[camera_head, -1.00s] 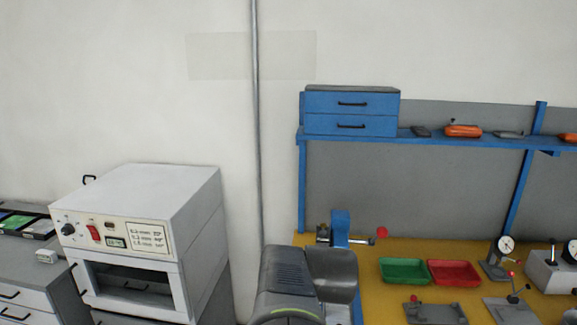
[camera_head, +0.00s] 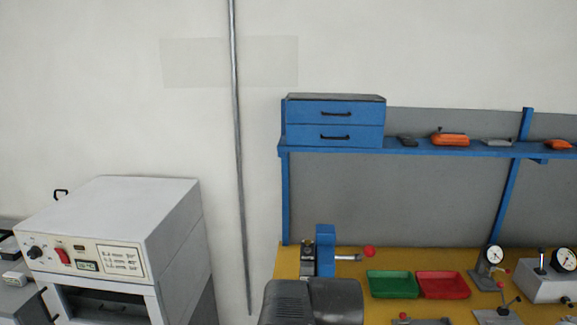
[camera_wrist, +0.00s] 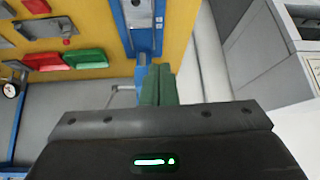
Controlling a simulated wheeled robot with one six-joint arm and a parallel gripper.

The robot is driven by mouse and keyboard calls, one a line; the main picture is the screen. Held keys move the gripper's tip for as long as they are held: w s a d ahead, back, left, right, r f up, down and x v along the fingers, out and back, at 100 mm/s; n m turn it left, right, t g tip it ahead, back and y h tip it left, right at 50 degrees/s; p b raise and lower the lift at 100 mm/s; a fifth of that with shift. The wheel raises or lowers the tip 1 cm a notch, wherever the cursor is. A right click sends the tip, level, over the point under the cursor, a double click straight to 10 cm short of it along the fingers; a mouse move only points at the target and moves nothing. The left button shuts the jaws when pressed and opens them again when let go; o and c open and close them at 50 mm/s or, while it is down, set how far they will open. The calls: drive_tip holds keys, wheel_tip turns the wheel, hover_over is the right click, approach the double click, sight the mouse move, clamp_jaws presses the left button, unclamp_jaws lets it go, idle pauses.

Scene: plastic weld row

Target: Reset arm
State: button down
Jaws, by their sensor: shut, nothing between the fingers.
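My gripper (camera_wrist: 158,88) shows in the wrist view as two green finger pads pressed together beyond a dark bar. It is shut and empty. In that view the pads overlap the edge of the yellow bench (camera_wrist: 190,22) and the blue press (camera_wrist: 138,25), with no contact that I can make out. In the head view my dark grey arm (camera_head: 312,302) rises at the bottom centre, in front of the bench. The gripper itself does not show there.
A white oven-like machine (camera_head: 115,225) stands at left. The press's blue column (camera_head: 326,250) is just behind my arm. A green tray (camera_head: 392,284), a red tray (camera_head: 442,285) and dial gauges (camera_head: 493,256) are on the bench at right. A blue drawer unit (camera_head: 335,108) sits on the shelf.

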drive_tip(key=shift+g, duration=0.7)
drive_tip(key=shift+s+d+f+b, duration=0.1)
drive_tip(key=shift+s+d+f, duration=0.1)
drive_tip(key=shift+s+f, duration=0.45)
drive_tip(key=shift+s+d+f+b, duration=0.1)
drive_tip(key=shift+s+d+f, duration=0.15)
drive_tip(key=shift+s+f, duration=0.4)
drive_tip(key=shift+s+d+f+b, duration=0.15)
drive_tip(key=shift+s+f, duration=0.25)
drive_tip(key=shift+s, duration=0.45)
